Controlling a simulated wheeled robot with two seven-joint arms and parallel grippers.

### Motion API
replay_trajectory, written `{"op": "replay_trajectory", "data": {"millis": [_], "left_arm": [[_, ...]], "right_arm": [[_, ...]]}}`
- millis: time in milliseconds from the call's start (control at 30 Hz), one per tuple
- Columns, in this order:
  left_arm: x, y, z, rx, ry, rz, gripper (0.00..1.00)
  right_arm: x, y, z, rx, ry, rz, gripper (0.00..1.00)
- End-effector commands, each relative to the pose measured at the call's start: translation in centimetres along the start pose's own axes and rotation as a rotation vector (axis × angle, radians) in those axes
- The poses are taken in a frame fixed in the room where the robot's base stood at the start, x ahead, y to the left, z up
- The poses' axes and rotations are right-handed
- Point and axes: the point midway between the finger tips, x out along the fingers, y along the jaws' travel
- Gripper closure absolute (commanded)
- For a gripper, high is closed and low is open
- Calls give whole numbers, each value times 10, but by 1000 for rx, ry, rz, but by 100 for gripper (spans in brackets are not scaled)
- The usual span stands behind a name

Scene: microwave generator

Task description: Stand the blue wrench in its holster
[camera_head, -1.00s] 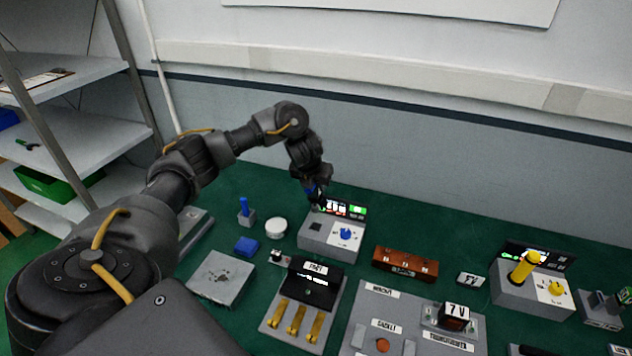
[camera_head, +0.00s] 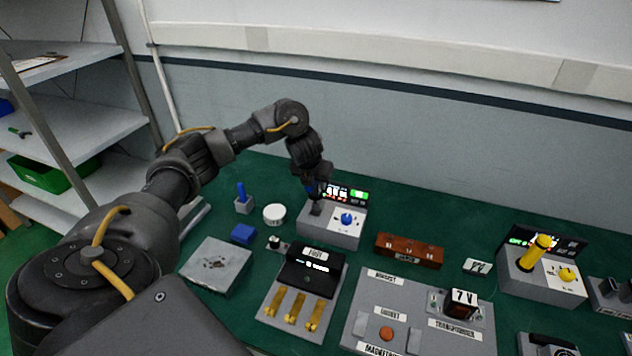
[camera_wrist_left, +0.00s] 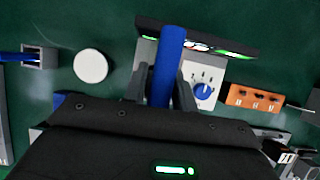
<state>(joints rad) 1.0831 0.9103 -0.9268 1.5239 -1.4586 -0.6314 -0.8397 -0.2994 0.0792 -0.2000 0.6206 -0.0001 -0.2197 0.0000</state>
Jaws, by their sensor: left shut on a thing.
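My left gripper (camera_head: 315,198) is shut on the blue wrench (camera_head: 312,187), seen as a blue handle. In the left wrist view the handle (camera_wrist_left: 169,55) lies between the two fingers. A grey station (camera_head: 335,230) with a blue dial and a lit display is directly below. Its socket, the apparent holster, is at the station's left side. The gripper and wrench cover this spot, so I cannot tell whether the wrench's lower end is inside. My right gripper is not in view.
A blue rod in a small grey holder (camera_head: 243,204), a white round tub (camera_head: 274,214) and a blue block (camera_head: 243,233) stand left of the station. A brown block (camera_head: 409,250) is to the right. A similar station holds a yellow tool (camera_head: 535,252) at far right.

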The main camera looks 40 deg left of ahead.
Motion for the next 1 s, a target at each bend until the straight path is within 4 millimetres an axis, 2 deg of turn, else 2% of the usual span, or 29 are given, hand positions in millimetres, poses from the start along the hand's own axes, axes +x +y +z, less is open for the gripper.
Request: {"op": "replay_trajectory", "data": {"millis": [33,100,1000], "left_arm": [[7,0,-3,-1,-2,-1,100],[2,0,0,-1,-2,-1,100],[5,0,-4,0,-2,-1,100]], "right_arm": [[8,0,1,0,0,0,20],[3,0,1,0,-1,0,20],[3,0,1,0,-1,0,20]]}}
